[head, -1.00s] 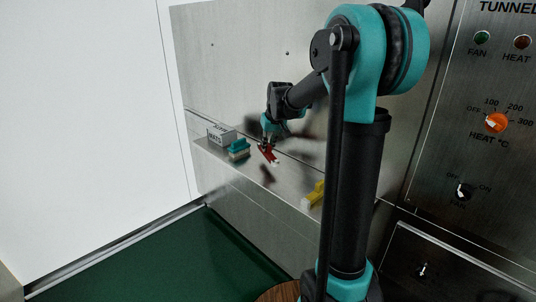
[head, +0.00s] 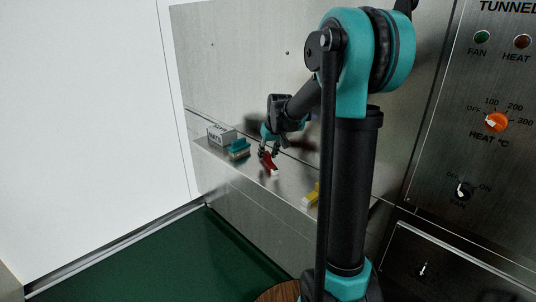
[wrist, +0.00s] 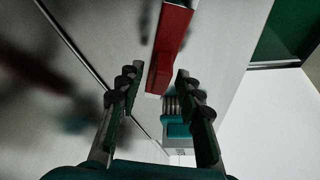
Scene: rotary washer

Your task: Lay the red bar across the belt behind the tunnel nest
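The red bar (head: 268,162) appears to lie on the steel ledge, its near end pale. It also shows in the wrist view (wrist: 170,45), running away from me at the top middle. My gripper (head: 268,151) is just above its far end. In the wrist view my gripper (wrist: 157,74) is open, with the near end of the bar between the fingertips and a gap on each side. The belt and the tunnel nest cannot be made out in these views.
A teal-topped brush-like block (head: 238,149) and a grey lettered box (head: 222,135) stand left of the bar on the ledge (head: 285,187). A yellow and white item (head: 311,196) is to the right. A steel wall (head: 240,60) rises behind; a control panel (head: 480,150) is at right.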

